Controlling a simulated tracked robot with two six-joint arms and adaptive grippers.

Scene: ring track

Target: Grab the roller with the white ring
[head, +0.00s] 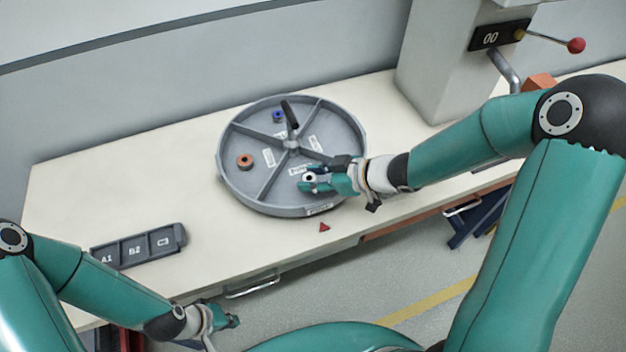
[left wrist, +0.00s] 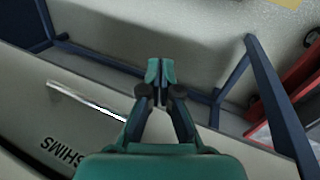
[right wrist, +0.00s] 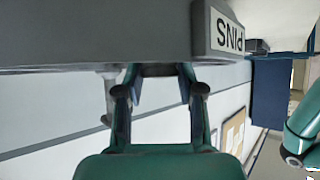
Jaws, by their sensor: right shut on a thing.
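The roller with the white ring (head: 310,178) is in the front compartment of the round grey divided tray (head: 225,182). My right gripper (head: 314,181) reaches in from the right and is shut on this roller, its fingers around it low in the tray.
A roller with an orange ring (head: 245,161) and one with a blue ring (head: 278,116) stand in other compartments. A dark handle (head: 290,113) rises from the tray. A grey machine (head: 447,65) stands behind right.

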